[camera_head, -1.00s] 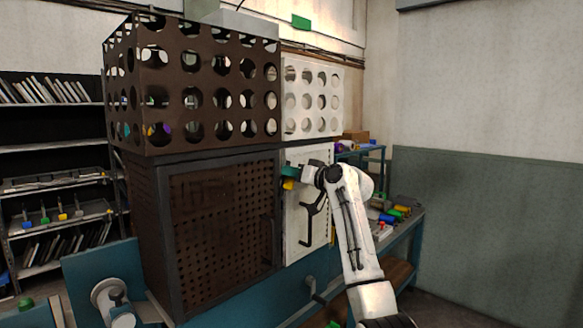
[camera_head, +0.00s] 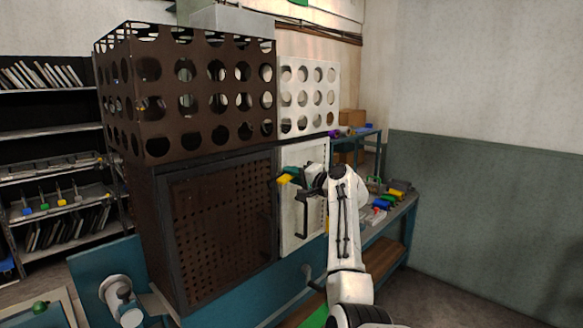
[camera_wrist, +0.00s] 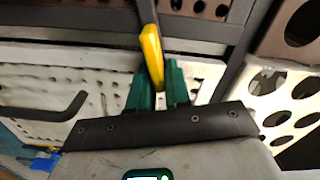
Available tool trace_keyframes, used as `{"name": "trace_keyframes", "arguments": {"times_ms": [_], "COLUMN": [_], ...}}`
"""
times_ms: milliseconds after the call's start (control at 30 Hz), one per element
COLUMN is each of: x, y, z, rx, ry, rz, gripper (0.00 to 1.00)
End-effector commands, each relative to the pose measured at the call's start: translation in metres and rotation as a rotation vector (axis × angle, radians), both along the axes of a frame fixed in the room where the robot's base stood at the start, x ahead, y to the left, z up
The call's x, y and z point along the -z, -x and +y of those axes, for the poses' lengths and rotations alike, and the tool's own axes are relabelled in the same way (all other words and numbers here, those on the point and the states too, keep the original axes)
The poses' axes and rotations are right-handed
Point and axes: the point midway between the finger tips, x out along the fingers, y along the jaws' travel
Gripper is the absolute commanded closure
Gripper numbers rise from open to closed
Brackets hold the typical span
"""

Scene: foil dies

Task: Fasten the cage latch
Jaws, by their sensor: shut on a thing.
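The cage (camera_head: 222,205) has a dark frame and a brown perforated front. A white panel (camera_head: 290,241) with a dark bar handle (camera_head: 301,222) adjoins its right side; the panel also shows in the wrist view (camera_wrist: 70,70). My gripper (camera_head: 290,175) is at the panel's upper left, by the cage frame. Its green fingers (camera_wrist: 157,86) are shut on a small yellow piece (camera_wrist: 152,55), which looks like the latch's tab. The yellow piece (camera_head: 284,180) sticks out at the fingertips, beside the dark frame bar. Whether it touches the bar, and the rest of the latch, cannot be told.
A brown cage box (camera_head: 200,75) with round holes and a white perforated panel (camera_head: 309,125) stand above. A blue bench (camera_head: 385,228) with coloured blocks is to the right. Shelves (camera_head: 48,149) stand at the left. Open floor lies at the lower right.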

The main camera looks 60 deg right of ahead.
Motion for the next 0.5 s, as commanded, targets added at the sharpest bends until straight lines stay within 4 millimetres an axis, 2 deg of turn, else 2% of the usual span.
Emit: {"name": "trace_keyframes", "arguments": {"times_ms": [200, 500], "x": [0.0024, 0.0066], "y": [0.0005, 0.0009], "z": [-0.0013, -0.0018], "rx": [0.002, 0.002], "ry": [-0.152, -0.27], "rz": [-0.035, -0.064], "gripper": [1.0, 1.0]}}
